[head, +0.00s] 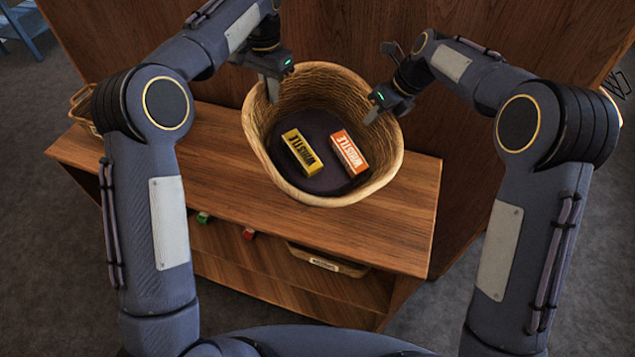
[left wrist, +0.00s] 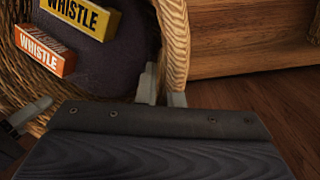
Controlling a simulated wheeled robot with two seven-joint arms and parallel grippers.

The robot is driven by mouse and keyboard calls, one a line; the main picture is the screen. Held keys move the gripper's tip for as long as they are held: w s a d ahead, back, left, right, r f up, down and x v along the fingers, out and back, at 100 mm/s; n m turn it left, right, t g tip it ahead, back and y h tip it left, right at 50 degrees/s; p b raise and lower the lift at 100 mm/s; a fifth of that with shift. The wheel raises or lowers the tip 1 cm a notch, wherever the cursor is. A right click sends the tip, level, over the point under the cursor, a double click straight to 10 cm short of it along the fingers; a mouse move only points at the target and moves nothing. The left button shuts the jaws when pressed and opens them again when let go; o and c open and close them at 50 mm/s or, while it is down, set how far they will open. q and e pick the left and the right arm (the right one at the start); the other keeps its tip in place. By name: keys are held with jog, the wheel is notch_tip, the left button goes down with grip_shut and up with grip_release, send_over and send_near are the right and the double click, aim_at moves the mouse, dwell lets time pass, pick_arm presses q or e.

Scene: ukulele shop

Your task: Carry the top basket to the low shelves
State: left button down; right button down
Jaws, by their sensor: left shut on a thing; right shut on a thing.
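A round wicker basket (head: 385,165) with a dark lining is held between my two grippers, over the top of the low wooden shelves (head: 215,165). Inside it lie a yellow whistle box (head: 302,152) and an orange-and-white whistle box (head: 349,152). My left gripper (head: 272,90) is shut on the rim at the basket's left side. In the left wrist view its fingers (left wrist: 160,90) pinch the woven rim. My right gripper (head: 373,112) is shut on the rim at the right side. I cannot tell whether the basket's bottom touches the shelf top.
Another wicker basket (head: 82,108) stands at the left end of the shelf top. A labelled tray (head: 328,262) and small red and green items (head: 203,217) sit on the lower shelf. A tall wooden panel (head: 345,35) rises behind. The shelf top left of the held basket is clear.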

aim_at(272, 106)
pick_arm(q)
jog(key=shift+d+f, duration=0.25)
jog(key=shift+d, duration=0.05)
pick_arm(e)
jog(key=shift+a, duration=0.4)
